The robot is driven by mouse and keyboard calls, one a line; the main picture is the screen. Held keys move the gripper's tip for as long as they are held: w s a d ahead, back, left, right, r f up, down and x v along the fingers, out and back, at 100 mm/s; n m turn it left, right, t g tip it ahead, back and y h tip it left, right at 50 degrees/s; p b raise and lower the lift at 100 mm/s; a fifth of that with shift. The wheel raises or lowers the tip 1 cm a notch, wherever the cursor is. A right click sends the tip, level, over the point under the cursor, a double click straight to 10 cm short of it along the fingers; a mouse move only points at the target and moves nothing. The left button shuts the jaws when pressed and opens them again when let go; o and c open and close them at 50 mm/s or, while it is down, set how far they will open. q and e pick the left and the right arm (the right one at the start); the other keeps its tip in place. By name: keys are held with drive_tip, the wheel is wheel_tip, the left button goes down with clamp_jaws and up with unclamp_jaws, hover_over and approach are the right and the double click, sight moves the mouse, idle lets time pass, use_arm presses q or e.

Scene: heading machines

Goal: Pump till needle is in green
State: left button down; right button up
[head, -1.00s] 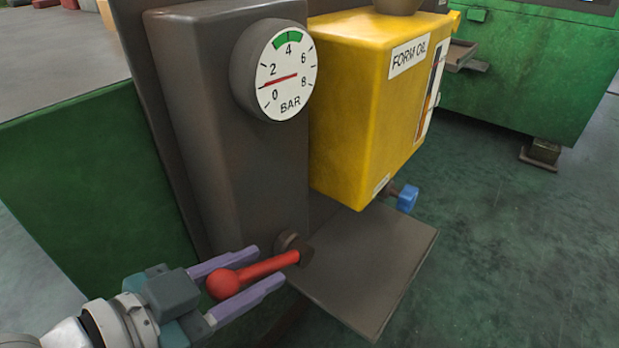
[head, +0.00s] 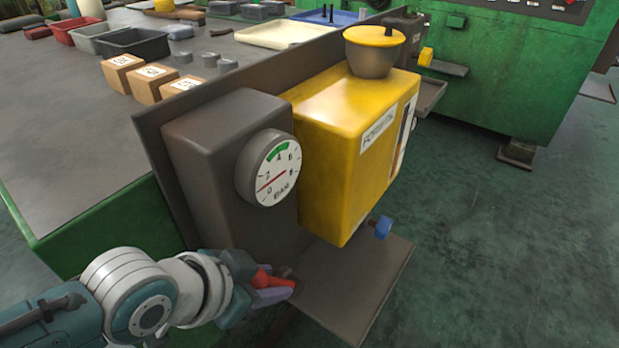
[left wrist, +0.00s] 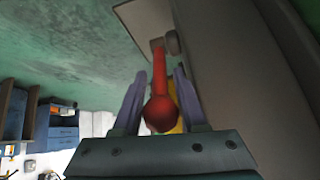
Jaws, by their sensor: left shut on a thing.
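The pressure gauge (head: 268,168) on the dark grey pump housing (head: 222,150) has a white dial with a green band at the top near 4. Its red needle lies between 0 and 2, outside the green band. The red pump lever (head: 272,281) with a ball end sticks out low from the housing. My left gripper (head: 266,287) is shut on the lever; it partly hides it. In the left wrist view the lever's red ball (left wrist: 161,113) sits between the two purple fingers. My right gripper is not in view.
A yellow oil tank (head: 345,150) with a blue valve knob (head: 381,228) stands right of the housing, above a grey drip plate (head: 350,290). A bench (head: 60,160) with boxes (head: 122,76) and bins lies behind left.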

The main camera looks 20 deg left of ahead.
use_arm(q)
drive_tip(key=c, duration=0.8)
unclamp_jaws()
drive_tip(key=shift+o, duration=0.2)
drive_tip(key=shift+f, duration=0.1)
